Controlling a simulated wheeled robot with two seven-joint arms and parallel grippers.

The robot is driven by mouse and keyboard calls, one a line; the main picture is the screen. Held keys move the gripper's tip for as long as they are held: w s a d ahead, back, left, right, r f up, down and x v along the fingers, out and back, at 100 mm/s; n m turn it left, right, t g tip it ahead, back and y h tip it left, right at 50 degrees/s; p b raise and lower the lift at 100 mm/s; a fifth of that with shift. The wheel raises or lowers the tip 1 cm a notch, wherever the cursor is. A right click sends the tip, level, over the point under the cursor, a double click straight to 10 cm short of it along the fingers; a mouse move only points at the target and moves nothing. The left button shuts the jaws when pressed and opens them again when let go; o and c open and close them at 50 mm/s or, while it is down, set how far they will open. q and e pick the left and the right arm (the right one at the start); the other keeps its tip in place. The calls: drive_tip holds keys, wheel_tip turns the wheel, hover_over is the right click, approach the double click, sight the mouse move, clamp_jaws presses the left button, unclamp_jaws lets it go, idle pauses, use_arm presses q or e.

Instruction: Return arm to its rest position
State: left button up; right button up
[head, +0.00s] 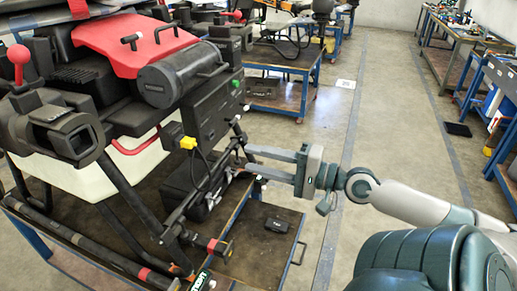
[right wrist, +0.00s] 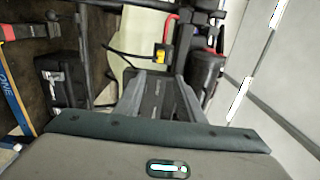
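My right gripper (head: 249,160) is in the head view, to the right of the spray drone, with its arm coming in from the right. Its two fingers point left toward the drone and stand apart with nothing visible between them. In the right wrist view the drone's dark body (right wrist: 160,98) shows beyond the spread fingers. The spray drone (head: 125,45) has a red cover, a pale tank and black arms. A yellow connector (head: 188,142) on a black cable sits on its near side; it also shows in the right wrist view (right wrist: 160,55). My left gripper is not in view.
The drone stands over a blue-framed bench (head: 299,240). A black case (head: 192,186) and a small black item (head: 276,225) lie there. More benches (head: 290,62) stand behind, and others (head: 450,40) line the right wall.

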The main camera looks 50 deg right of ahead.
drive_tip(key=shift+f, duration=0.1)
idle(0.3)
